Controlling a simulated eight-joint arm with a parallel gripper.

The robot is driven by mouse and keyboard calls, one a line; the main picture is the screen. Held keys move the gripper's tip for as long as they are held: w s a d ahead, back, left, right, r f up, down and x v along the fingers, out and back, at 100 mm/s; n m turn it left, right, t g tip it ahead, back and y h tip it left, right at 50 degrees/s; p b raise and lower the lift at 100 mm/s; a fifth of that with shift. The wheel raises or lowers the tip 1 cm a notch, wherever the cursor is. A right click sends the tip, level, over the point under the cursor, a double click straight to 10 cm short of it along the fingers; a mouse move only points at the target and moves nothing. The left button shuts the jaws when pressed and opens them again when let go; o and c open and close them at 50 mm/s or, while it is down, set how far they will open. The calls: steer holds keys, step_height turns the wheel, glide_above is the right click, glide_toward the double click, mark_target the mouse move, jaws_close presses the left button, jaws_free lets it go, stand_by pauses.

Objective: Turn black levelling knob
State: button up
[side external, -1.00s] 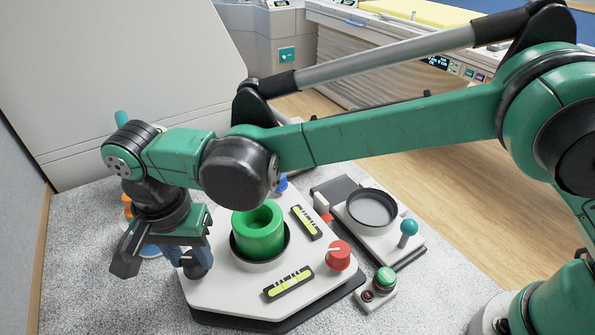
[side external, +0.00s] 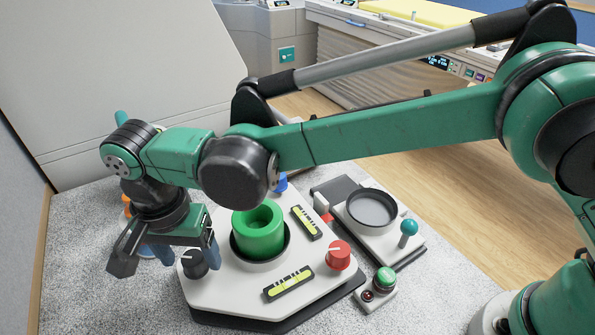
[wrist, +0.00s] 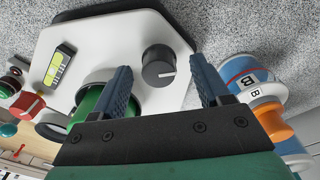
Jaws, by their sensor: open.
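The black knob (side external: 194,263) with a white pointer line stands at the left corner of the white levelling plate (side external: 230,287). In the wrist view the knob (wrist: 158,66) shows between and beyond my two blue fingers, with space on both sides. My gripper (side external: 185,254) is open and empty, close to the knob. The wrist view also shows my gripper (wrist: 164,72), its left finger near the green cylinder (wrist: 88,104). How far the fingertips stand above the plate is hard to tell.
The green cylinder, a red knob (side external: 338,255), a blue knob (side external: 281,182) and two yellow-green levels (side external: 289,284) (side external: 306,222) sit on the plate. Blue-and-orange items (wrist: 250,85) stand close to my right finger in the wrist view. A green button box (side external: 378,286) stands at the right.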

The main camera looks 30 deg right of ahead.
mark_target(191, 258)
steer(key=shift+a+r, duration=0.15)
steer(key=shift+r, duration=2.6)
steer(key=shift+d+r, duration=0.1)
steer(key=shift+d, duration=0.1)
steer(key=shift+n+t+y, duration=0.4)
steer(key=shift+n+t, duration=0.2)
steer(key=shift+n, duration=0.1)
steer(key=d+r, duration=0.1)
steer(key=d, duration=0.1)
steer(key=w+d+r, duration=0.1)
steer(key=d, duration=0.1)
steer(key=w+d+r, duration=0.1)
steer(key=d, duration=0.2)
steer(key=shift+w+d+r, duration=0.1)
steer(key=shift+w, duration=0.05)
steer(key=s+d+f+n+t, duration=0.1)
steer(key=s+d+n+t, duration=0.1)
steer(key=d, duration=1)
steer(key=s+d+f+n+t, duration=0.1)
steer(key=s+d+n+t, duration=0.2)
steer(key=d, duration=0.9)
steer(key=shift+s+n+t, duration=0.3)
steer(key=shift+s+t, duration=0.1)
steer(key=shift+s, duration=0.85)
